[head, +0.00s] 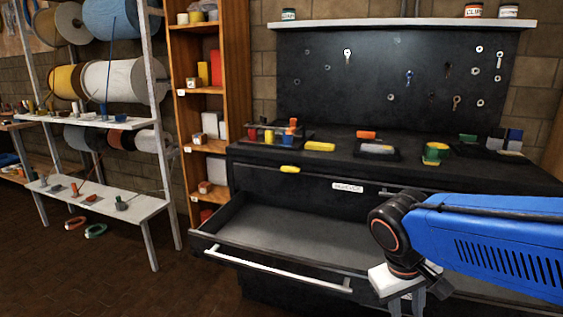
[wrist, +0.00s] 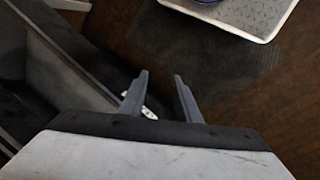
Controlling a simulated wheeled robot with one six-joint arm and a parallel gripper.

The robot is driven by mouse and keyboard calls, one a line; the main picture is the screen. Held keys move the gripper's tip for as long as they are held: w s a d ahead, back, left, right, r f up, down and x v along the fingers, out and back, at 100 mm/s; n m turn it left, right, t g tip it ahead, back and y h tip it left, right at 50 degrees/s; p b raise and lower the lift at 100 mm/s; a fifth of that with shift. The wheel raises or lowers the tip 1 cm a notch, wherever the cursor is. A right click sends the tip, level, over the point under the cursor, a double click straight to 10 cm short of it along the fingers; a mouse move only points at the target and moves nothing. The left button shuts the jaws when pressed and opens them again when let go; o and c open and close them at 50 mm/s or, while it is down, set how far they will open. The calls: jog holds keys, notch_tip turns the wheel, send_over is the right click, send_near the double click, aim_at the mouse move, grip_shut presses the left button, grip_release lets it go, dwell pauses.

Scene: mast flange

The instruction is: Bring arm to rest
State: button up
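My gripper (head: 405,300) hangs at the end of my blue arm at the lower right of the head view, in front of the black cabinet. In the wrist view its two grey fingers (wrist: 160,95) stand apart with nothing between them, so it is open and empty. Behind the fingers are the dark floor and part of a drawer. The fingertips are cut off at the bottom edge of the head view.
A drawer (head: 275,240) of the black cabinet (head: 400,168) stands pulled out and looks empty. Small tools and trays lie on the cabinet top. A pegboard (head: 390,80) is behind it. A shelf (head: 205,110) and a spool rack (head: 110,120) stand left.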

jog(key=s+d+r+m+t+y, duration=0.1)
jog(key=s+d+m+t+y, duration=0.1)
jog(key=s, duration=0.3)
jog(key=shift+s+d+r+t+y, duration=0.2)
jog(key=shift+r+t+y, duration=0.25)
jog(key=shift+t, duration=0.45)
